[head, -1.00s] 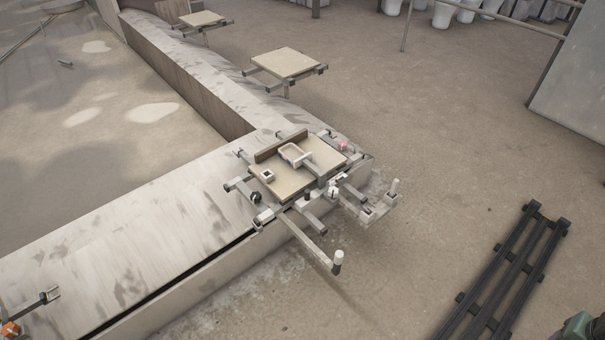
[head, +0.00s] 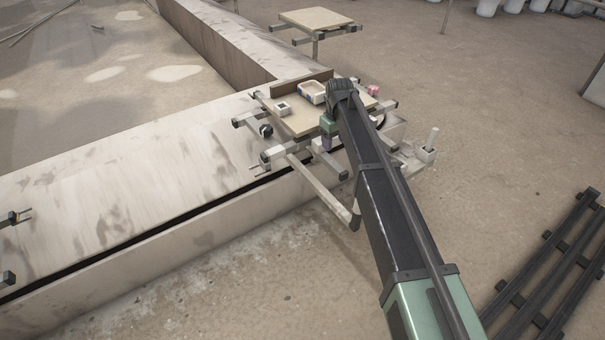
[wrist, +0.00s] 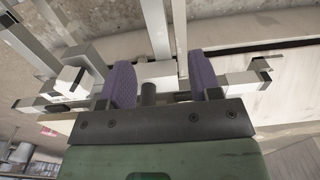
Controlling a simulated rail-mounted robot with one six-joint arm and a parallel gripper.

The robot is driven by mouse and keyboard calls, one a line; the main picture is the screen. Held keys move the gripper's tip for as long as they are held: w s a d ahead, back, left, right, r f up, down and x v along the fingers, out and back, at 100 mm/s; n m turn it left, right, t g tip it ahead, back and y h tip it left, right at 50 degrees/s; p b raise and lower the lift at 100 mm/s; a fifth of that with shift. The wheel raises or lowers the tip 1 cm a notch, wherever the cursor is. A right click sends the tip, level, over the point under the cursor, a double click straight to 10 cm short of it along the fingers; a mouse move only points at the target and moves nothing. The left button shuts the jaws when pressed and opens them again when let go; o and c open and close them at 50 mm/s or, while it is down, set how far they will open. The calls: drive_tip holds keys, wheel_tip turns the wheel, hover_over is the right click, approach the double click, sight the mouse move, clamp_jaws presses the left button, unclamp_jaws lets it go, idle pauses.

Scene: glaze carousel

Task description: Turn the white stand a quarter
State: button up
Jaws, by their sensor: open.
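The nearest pale stand (head: 318,185) is at the corner of the concrete ledge in the head view. It has a square tan top, grey-tipped side arms and a long white bar reaching outward. I cannot tell whether this whole stand is the white stand. My gripper (head: 327,140) is over its front edge, with my arm hiding part of its right side and the bar's end. In the wrist view, the purple fingers of my gripper (wrist: 162,78) are apart, with pale bars of the stand (wrist: 155,30) between and beyond them. I cannot tell whether they touch.
A dark bracket, a white dish (head: 312,92) and a small white block (head: 283,108) are on the tan top. Another tan-topped stand (head: 316,20) is behind. A black rail frame (head: 550,255) lies at right. The floor in front is clear.

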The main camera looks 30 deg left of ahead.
sight(336, 165)
drive_tip(key=f+b, duration=0.7)
drive_tip(key=d+f+b, duration=0.1)
drive_tip(key=f+b, duration=0.3)
drive_tip(key=shift+r, duration=0.15)
clamp_jaws()
